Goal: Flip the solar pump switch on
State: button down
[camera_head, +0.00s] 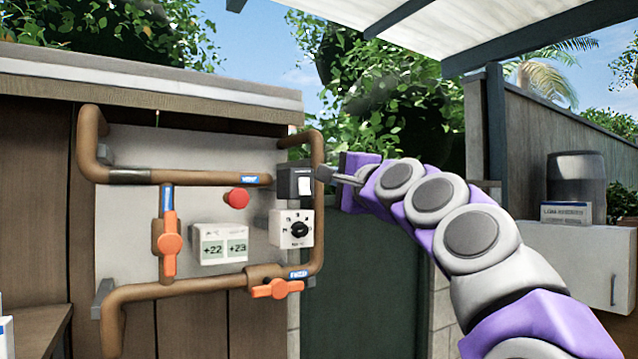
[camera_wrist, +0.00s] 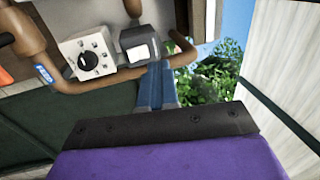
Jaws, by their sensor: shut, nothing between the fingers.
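The switch is a dark grey box (camera_head: 293,181) with a white rocker (camera_head: 305,186), mounted on the pipe panel at its right side. In the wrist view the switch box (camera_wrist: 131,37) and its pale rocker (camera_wrist: 138,53) lie just beyond my fingertips. My gripper (camera_head: 326,174) is shut and empty, its tips just right of the switch in the head view. It shows as blue-grey fingers in the wrist view (camera_wrist: 157,72). I cannot tell whether the tips touch the switch. The rocker's position is not clear.
Below the switch is a white dial box (camera_head: 291,229) with a black knob, also in the wrist view (camera_wrist: 88,53). Brown pipes (camera_head: 190,177) with orange valve handles (camera_head: 170,243), a red button (camera_head: 237,199) and a +22/+23 display (camera_head: 220,245) surround it. A white cabinet (camera_head: 580,258) stands right.

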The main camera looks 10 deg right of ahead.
jog(key=s+d, duration=0.2)
jog(key=d, duration=0.1)
jog(key=s+a+f+n+g+b, duration=0.2)
jog(key=s+a+f+n+g, duration=0.15)
jog(key=f, duration=0.95)
jog(key=s+a+f+n+g+h+b, duration=0.1)
jog(key=s+a+f+n+g+b, duration=0.25)
jog(key=f, duration=0.85)
jog(key=s+a+f+n+g+b, duration=0.15)
jog(key=s+a+f+g, duration=0.35)
jog(key=f, duration=0.8)
jog(key=s+d+f+n+g+h+b, duration=0.2)
jog(key=s+d+f+n+g+b, duration=0.1)
jog(key=s+f, duration=1.1)
jog(key=s+d+f+n+g+h+b, duration=0.3)
jog(key=s+f+g, duration=0.3)
jog(key=s+f, duration=0.9)
notch_tip(320, 180, down, 5)
jog(key=shift+s+d, duration=0.15)
jog(key=shift+d, duration=0.25)
